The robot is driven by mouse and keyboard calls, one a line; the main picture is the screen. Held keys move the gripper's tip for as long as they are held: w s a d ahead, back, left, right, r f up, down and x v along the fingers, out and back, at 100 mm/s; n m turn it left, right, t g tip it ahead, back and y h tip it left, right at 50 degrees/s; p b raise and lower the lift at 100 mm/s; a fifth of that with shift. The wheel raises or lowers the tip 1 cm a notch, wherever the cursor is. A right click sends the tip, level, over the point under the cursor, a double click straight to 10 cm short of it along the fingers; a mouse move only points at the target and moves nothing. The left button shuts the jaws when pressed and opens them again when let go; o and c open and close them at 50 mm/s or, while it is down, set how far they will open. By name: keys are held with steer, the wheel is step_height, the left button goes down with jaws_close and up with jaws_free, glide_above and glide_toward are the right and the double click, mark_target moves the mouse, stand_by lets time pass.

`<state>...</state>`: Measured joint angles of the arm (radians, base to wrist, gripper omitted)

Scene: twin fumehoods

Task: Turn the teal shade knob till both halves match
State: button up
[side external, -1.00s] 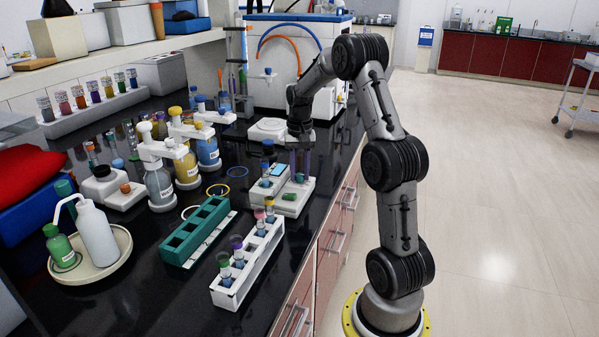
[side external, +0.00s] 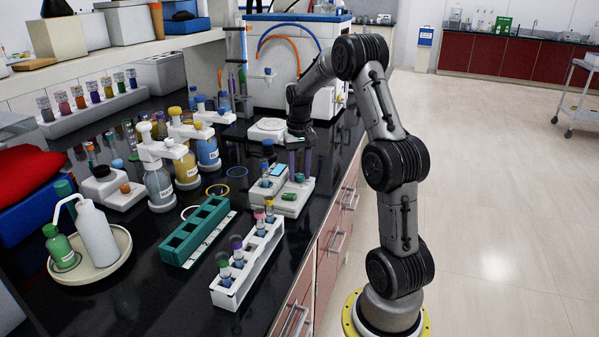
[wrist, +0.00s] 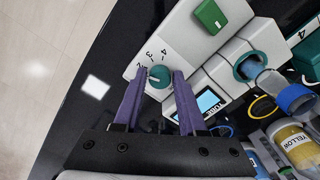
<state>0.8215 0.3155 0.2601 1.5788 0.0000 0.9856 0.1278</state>
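The teal shade knob (wrist: 159,76) sits on the white face of a small instrument (wrist: 137,63), with numbers printed around it. My gripper (wrist: 160,72) points down at it, its purple fingers apart, one tip on each side of the knob. Any gap between tips and knob is too small to judge. A light blue display (wrist: 209,103) is right of the fingers; I cannot make out two separate halves on it.
A green button (wrist: 210,17) and a teal holder with a blue-capped vial (wrist: 270,82) are close by. In the side view, a white tube rack (side external: 232,297) and teal rack (side external: 186,257) stand in front. The counter edge is just right of the instrument.

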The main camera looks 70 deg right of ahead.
mark_target(299, 175)
stand_by(0.3)
step_height(299, 175, up, 14)
stand_by(0.5)
steer(key=shift+f, duration=0.1)
steer(key=a+r+n+t, duration=0.1)
steer(key=a+r+n, duration=0.15)
steer(key=a, duration=0.45)
steer(key=a+r+n+t+h, duration=0.1)
steer(key=a+r, duration=0.2)
steer(key=a, duration=0.4)
steer(key=a+r+n+t, duration=0.1)
steer(key=a+r+n, duration=0.15)
steer(key=a, duration=0.35)
steer(key=s+a+f+n+t, duration=0.1)
steer(key=s+a+f+n, duration=0.1)
steer(key=s+a, duration=0.65)
steer(key=s+a+f+n+t+y, duration=0.1)
steer(key=s+a+f+n, duration=0.1)
steer(key=s+f, duration=0.3)
step_height(299, 175, down, 4)
steer(key=shift+a+r+n+t, duration=0.3)
steer(key=shift+a+n, duration=0.1)
steer(key=shift+a, duration=0.45)
